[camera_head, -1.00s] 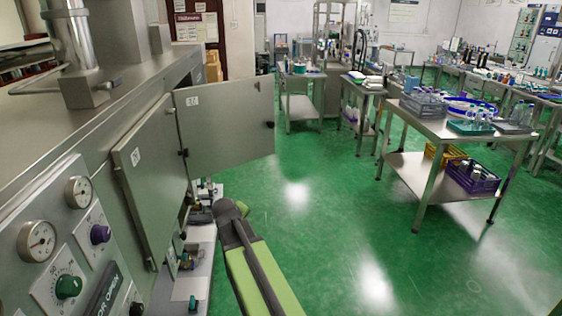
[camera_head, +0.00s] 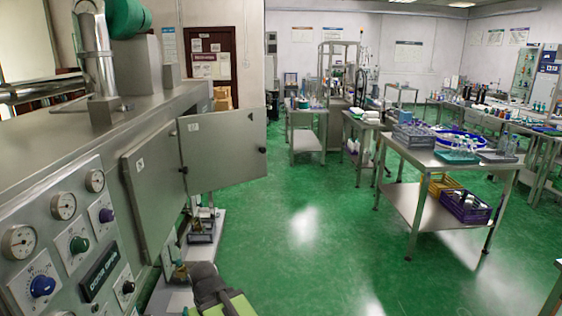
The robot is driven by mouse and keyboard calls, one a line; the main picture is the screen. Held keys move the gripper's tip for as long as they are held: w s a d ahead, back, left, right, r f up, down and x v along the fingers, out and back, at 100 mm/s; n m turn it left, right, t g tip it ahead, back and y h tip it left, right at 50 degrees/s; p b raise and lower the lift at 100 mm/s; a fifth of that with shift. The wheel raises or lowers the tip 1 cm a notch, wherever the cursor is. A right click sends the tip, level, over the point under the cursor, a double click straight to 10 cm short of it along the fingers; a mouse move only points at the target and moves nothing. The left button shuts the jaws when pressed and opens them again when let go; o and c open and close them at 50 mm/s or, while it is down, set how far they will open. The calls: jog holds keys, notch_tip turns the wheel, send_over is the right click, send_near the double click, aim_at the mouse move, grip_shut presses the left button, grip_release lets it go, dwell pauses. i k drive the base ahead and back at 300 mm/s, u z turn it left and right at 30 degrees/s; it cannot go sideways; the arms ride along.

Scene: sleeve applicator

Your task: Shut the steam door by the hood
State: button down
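A steel machine (camera_head: 60,185) fills the left side. Two flat grey doors show on its side. The nearer door (camera_head: 155,200) has a small white label and lies along the machine's side. The farther door (camera_head: 222,150) stands swung out over the floor, with a dark knob near its free edge. I cannot tell which of them is the steam door by the hood. The opening behind them is mostly hidden. My green and dark arm shows at the bottom, below both doors and apart from them. My gripper's fingers are not visible.
Gauges and knobs sit on the machine's front panel (camera_head: 75,240). Small fittings show low beneath the doors. Green floor (camera_head: 310,240) is open right of the doors. A steel cart (camera_head: 440,160) with bottles and crates stands to the right, and benches stand behind.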

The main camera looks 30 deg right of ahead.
aim_at(220, 150)
jog(key=u, duration=0.05)
jog(key=k, duration=0.55)
jog(key=z, duration=0.65)
jog(key=i, duration=2.05)
jog(key=u, duration=0.45)
